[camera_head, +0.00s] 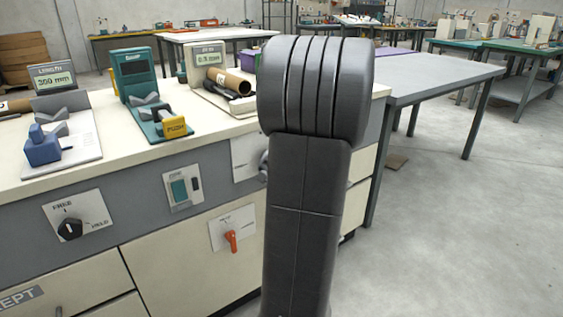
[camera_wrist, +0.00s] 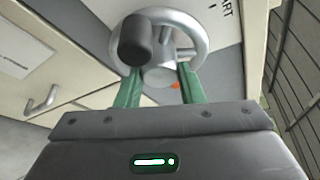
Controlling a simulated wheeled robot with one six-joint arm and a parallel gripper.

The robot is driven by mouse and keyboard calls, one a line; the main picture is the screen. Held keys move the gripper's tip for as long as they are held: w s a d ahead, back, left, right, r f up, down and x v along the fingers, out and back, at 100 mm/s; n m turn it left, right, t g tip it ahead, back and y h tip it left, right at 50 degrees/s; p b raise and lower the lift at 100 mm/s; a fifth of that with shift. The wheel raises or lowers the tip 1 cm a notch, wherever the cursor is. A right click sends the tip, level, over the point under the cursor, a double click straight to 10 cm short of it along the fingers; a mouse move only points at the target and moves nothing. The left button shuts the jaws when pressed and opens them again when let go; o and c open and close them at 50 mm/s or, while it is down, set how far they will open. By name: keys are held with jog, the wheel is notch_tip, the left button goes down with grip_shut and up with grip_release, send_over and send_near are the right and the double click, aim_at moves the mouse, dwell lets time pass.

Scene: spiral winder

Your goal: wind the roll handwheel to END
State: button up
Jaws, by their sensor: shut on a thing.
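The roll handwheel (camera_wrist: 200,35) is a silver-grey ring with spokes, a hub (camera_wrist: 158,77) and a black knob (camera_wrist: 135,41), at the top middle of the wrist view. My gripper (camera_wrist: 160,73) has its two green fingers on either side of the wheel's lower part, near the hub, and is shut on the wheel. Exactly which part lies between the fingertips is hard to tell. Letters ending in "ART" show on the panel right of the wheel; no END mark is visible. In the head view my arm hides nearly all of the wheel.
The winder cabinet's front carries a FREE/HELD knob (camera_head: 70,229), a green switch (camera_head: 179,190) and a red lever (camera_head: 231,240). A length display (camera_head: 53,77) and a teal unit (camera_head: 136,75) stand on top. A grey table (camera_head: 440,75) stands right, with open floor before it.

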jog(key=shift+w+d+f+m+g+y+p, duration=0.1)
jog(key=shift+m+g+y+p, duration=0.8)
jog(key=shift+m+y+p, duration=2.25)
jog(key=shift+w+d+f+m+g+y+p, duration=0.15)
jog(key=shift+m+g+y+p, duration=0.75)
jog(key=shift+m+p, duration=4.6)
jog(key=shift+d+r+m+g+y+p, duration=0.1)
jog(key=shift+m+g+y+p, duration=1.35)
jog(key=shift+m+p, duration=2.85)
jog(key=shift+t+y, duration=0.5)
jog(key=shift+t, duration=0.05)
jog(key=o, duration=1)
